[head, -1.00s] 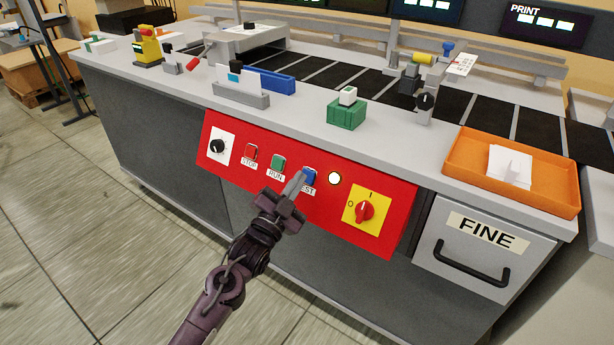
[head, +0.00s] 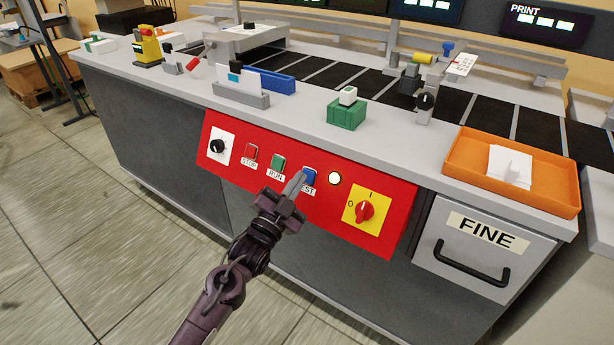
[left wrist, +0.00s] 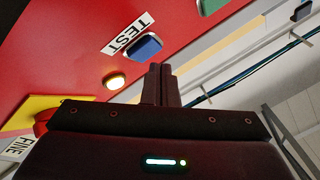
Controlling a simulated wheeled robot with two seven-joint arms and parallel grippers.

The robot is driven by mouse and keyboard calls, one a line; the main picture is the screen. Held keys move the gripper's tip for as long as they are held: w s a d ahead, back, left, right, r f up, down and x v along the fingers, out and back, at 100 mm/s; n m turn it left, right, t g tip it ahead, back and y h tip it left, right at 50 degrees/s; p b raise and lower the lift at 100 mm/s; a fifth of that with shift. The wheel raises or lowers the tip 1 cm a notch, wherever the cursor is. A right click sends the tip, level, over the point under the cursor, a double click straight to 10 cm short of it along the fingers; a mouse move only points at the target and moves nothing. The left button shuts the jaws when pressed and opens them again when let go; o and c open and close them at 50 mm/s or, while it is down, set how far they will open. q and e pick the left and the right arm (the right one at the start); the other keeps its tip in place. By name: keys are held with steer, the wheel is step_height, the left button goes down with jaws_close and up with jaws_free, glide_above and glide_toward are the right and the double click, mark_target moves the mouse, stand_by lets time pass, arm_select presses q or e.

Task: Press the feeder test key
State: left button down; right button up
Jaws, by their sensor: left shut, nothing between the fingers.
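The blue test key (head: 309,176) sits on the red panel (head: 232,168), above a label partly covered by my gripper. My left gripper (head: 297,182) is shut and empty, with its fingertips in front of the panel at the left edge of the blue key. In the left wrist view the blue key (left wrist: 143,47) and its TEST label (left wrist: 127,35) show just beyond the shut fingers (left wrist: 159,68). A small gap seems to lie between the tips and the key there; contact cannot be told for sure. My right gripper is not in view.
The green RUN key (head: 278,164) and red STOP key (head: 251,152) are to the left. A lit white lamp (head: 335,178) and a red rotary switch (head: 365,210) on a yellow plate are to the right. The FINE drawer (head: 480,250) is farther right.

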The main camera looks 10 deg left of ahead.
arm_select(q)
steer(key=shift+w+d+f, duration=0.1)
steer(key=shift+w+f, duration=0.1)
steer(key=shift+w, duration=0.1)
steer(key=shift+w+d+f+b, duration=0.15)
steer(key=shift+w+f+b, duration=0.05)
steer(key=shift+w+b, duration=0.15)
stand_by(0.7)
stand_by(0.3)
steer(key=shift+s+a+r+p, duration=0.25)
steer(key=shift+s+r+p, duration=0.1)
steer(key=shift+s+p, duration=0.45)
steer(key=shift+w, duration=0.1)
steer(key=s+p, duration=0.1)
steer(key=s+a+r+p, duration=0.1)
steer(key=p, duration=0.1)
steer(key=s+r+p, duration=0.1)
steer(key=s, duration=0.1)
steer(key=shift+s+a+r, duration=0.1)
steer(key=shift+a+r, duration=0.15)
